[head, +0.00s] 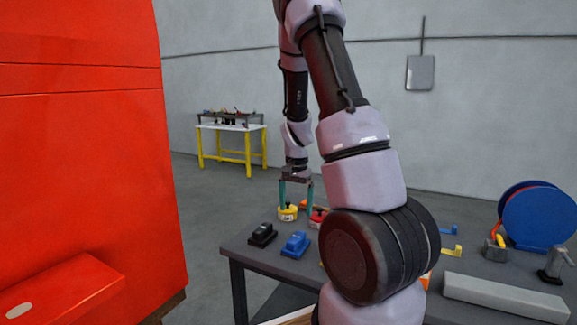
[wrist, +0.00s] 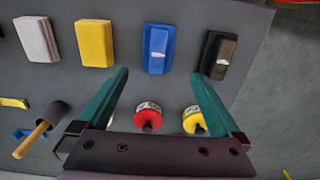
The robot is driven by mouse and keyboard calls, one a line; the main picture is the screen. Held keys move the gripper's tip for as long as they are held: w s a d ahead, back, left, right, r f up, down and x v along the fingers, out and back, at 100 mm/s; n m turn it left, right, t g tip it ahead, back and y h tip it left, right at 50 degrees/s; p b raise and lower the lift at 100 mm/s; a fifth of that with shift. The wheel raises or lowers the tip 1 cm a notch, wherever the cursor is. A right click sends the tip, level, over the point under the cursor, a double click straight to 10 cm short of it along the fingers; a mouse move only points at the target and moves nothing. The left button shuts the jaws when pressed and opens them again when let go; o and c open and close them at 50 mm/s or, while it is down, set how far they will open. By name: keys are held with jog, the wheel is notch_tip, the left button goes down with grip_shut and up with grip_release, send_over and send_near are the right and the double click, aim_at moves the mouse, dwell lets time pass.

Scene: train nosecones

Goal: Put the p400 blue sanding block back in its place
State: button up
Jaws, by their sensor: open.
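The blue sanding block (wrist: 157,49) lies on the dark grey table in the wrist view, between a yellow block and a black block. It also shows in the head view (head: 296,244), beside the black block near the table's left edge. My gripper (wrist: 160,74) is open and empty, its two green fingers spread and pointing toward the blue block, which appears just past the fingertips. In the head view my gripper (head: 296,201) hangs above the far part of the table. No grit label is readable on the block, and its place is not identifiable.
A black block (wrist: 218,54), yellow block (wrist: 94,43) and pale block (wrist: 37,38) line up with it. A red round container (wrist: 148,117) and a yellow one (wrist: 193,120) stand near the fingers. A red cabinet (head: 90,150) fills the head view's left side.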

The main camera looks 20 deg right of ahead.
jog(key=s+a+r+n+t+y, duration=0.15)
jog(key=a+r, duration=0.25)
jog(key=r, duration=0.6)
jog(key=s+a+r+n+t, duration=0.2)
jog(key=s+a+r, duration=0.2)
jog(key=s+r, duration=0.5)
jog(key=s+a+r+n+t, duration=0.2)
jog(key=s+a+r, duration=0.3)
jog(key=s+r, duration=0.4)
jog(key=shift+s+n+t, duration=0.15)
jog(key=shift+n+t, duration=0.2)
jog(key=shift+t, duration=0.4)
